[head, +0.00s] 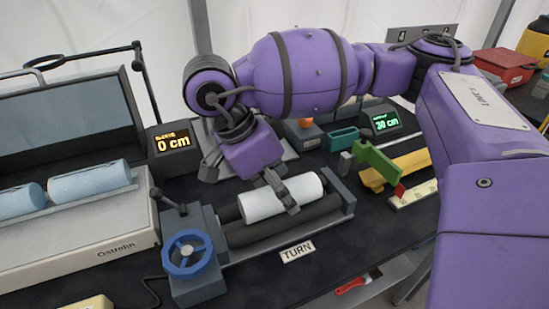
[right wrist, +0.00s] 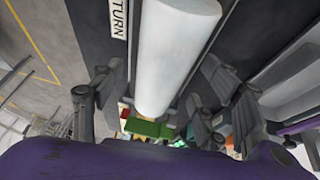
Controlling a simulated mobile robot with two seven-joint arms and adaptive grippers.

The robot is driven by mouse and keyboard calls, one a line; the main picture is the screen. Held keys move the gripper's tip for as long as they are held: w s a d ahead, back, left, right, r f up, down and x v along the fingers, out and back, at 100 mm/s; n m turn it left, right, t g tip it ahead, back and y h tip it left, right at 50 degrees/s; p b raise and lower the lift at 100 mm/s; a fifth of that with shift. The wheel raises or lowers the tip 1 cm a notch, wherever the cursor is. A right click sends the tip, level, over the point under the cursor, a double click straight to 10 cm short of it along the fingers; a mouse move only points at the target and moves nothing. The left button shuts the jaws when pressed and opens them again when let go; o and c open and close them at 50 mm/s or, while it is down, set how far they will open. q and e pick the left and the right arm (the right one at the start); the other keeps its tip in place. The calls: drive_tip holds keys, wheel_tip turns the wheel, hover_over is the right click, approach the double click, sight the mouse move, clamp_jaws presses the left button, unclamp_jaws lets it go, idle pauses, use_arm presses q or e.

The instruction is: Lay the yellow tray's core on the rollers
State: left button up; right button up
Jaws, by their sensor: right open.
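A plain white core (head: 285,199) lies lengthwise along the dark rollers (head: 322,207) of the stand with the blue handwheel (head: 188,254). My right gripper (head: 279,190) is over the core. In the right wrist view the white core (right wrist: 172,60) runs between the spread fingers of the right gripper (right wrist: 158,105), with a gap visible on each side. The gripper is open and astride the core. A yellow tray-like piece (head: 412,161) lies at the right, partly behind a green tool. My left gripper is not in view.
Blue rolls (head: 90,182) lie in a scale at the left. One display (head: 173,144) reads 0 cm, another (head: 386,121) 30 cm. A green tool (head: 377,161) and a teal box (head: 342,138) stand right of the rollers. A TURN label (head: 297,252) lies in front.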

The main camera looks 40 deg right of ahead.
drive_tip(key=v, duration=1.2)
drive_tip(key=shift+d, duration=0.15)
